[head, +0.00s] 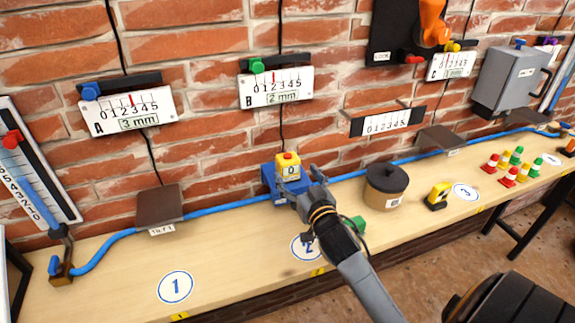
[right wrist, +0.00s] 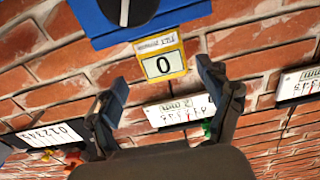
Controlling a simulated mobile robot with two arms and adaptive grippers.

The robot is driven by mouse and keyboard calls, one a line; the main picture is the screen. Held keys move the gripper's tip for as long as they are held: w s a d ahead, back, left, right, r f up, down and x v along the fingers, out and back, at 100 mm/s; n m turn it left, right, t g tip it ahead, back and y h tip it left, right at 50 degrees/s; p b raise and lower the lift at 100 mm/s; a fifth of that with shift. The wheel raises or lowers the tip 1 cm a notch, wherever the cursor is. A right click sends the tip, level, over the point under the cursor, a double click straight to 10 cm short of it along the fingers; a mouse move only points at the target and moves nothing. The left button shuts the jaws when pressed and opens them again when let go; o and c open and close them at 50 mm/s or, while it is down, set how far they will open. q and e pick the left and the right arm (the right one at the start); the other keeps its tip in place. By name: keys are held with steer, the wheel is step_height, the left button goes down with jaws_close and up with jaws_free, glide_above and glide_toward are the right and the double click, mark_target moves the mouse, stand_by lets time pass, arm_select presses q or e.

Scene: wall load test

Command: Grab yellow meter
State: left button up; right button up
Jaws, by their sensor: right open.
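A small yellow meter (head: 288,164) with a red top and a white display reading 0 stands at a blue block (head: 269,181) near the wall, left of the table's middle. In the right wrist view the yellow-framed display (right wrist: 163,62) lies between the fingertips, with blue material above it. My right gripper (head: 297,182) is open and empty, just in front of the meter. Its spread fingers also show in the wrist view (right wrist: 162,80). Contact with the meter cannot be told. The gripper partly hides the blue block. My left gripper is out of view.
A dark-lidded pot (head: 385,187) and a yellow-and-black device (head: 437,196) stand to the right. A green object (head: 359,225) is partly behind my right arm. A blue hose (head: 227,205) runs along the wall. The table front (head: 235,260) is clear.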

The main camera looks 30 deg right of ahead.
mark_target(291, 169)
steer(key=x, duration=0.2)
steer(key=p+x, duration=0.1)
steer(key=x, duration=0.2)
steer(key=shift+w+a+f+p, duration=0.2)
steer(key=shift+w+p, duration=0.15)
steer(key=shift+w, duration=0.1)
steer(key=c, duration=1.3)
jaws_close()
steer(key=shift+r, duration=0.15)
